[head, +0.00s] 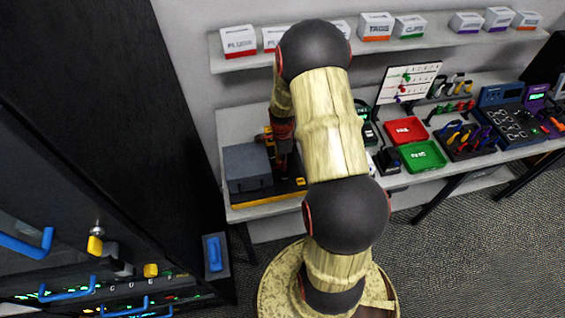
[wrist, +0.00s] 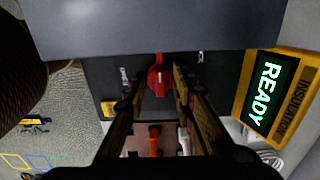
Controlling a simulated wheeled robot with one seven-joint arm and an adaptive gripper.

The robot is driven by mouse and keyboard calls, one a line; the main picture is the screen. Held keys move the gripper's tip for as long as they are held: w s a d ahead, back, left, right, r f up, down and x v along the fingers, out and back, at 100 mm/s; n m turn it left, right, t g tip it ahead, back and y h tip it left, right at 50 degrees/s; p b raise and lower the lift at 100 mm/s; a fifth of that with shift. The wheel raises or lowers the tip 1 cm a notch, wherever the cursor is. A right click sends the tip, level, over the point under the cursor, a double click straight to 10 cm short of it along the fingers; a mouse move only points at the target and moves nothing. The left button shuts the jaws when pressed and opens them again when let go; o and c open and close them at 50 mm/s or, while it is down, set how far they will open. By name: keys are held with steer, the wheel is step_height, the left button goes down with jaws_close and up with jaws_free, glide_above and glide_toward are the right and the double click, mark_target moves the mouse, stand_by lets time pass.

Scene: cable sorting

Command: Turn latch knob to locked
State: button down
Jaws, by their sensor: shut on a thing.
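The red latch knob (wrist: 158,80) sits on a dark panel in the wrist view, below the edge of a grey box. Its raised grip runs up and down the picture. My gripper (wrist: 160,84) has one finger on each side of the knob and is shut on it. Small pale labels flank the knob, too small to read surely. In the head view my gripper (head: 284,150) is low over the bench, beside the grey box (head: 246,165), and the knob is hidden there.
A yellow-framed display (wrist: 265,92) reading READY stands right of the knob. Red (head: 405,130) and green (head: 422,156) trays lie farther right on the bench. A shelf of labelled boxes runs above. A dark cabinet (head: 110,120) stands at left.

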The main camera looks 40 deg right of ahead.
stand_by(0.3)
steer(key=c, duration=1.5)
jaws_free()
steer(key=shift+o, duration=0.2)
step_height(320, 180, up, 12)
